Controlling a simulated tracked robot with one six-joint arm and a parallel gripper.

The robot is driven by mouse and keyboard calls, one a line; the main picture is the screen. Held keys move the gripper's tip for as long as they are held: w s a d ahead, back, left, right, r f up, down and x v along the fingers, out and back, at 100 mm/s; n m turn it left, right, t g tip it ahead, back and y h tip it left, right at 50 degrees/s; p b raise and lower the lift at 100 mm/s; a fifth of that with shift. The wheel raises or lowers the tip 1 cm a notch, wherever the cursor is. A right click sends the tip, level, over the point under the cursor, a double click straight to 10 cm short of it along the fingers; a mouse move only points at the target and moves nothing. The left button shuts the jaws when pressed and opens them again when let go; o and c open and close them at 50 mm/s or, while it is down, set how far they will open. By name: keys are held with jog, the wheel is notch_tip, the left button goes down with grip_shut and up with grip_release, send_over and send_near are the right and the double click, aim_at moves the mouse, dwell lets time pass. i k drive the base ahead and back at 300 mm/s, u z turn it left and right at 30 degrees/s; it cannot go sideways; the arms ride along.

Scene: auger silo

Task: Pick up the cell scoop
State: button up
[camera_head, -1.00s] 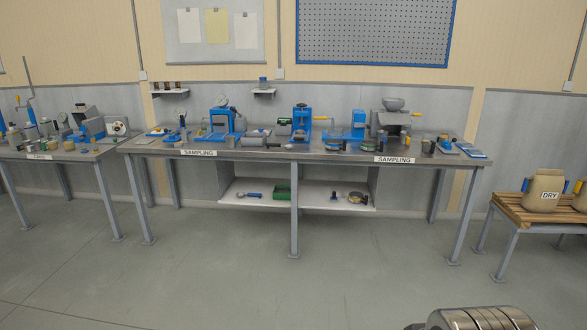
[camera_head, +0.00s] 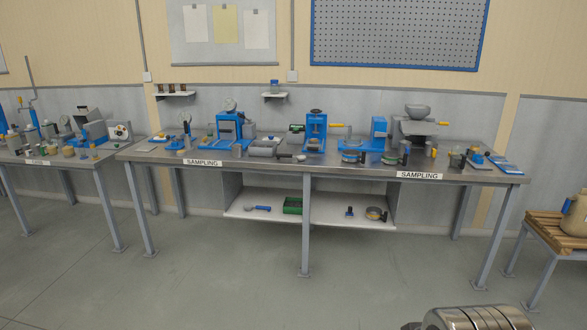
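No object can be named for certain as the cell scoop at this distance. A small blue-handled tool (camera_head: 258,208) with a pale rounded head lies on the white lower shelf, at its left part; it looks scoop-like. A grey cylindrical piece (camera_head: 266,152) lies on the bench top, with a small pale-ended part (camera_head: 299,157) to its right. Either could be a scoop, but the details are too small to tell. A banded metal part of my own arm shows at the bottom right edge. My gripper's fingers are out of view.
The steel sampling bench (camera_head: 330,169) carries several blue devices and small jars. On its lower shelf (camera_head: 328,215) are a green box (camera_head: 293,205) and a round item (camera_head: 376,213). Another bench (camera_head: 60,158) stands left, a wooden pallet stand (camera_head: 556,231) right. The floor ahead is clear.

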aim_at(300, 158)
jog(key=u, duration=0.1)
jog(key=i, duration=1.3)
jog(key=u, duration=0.15)
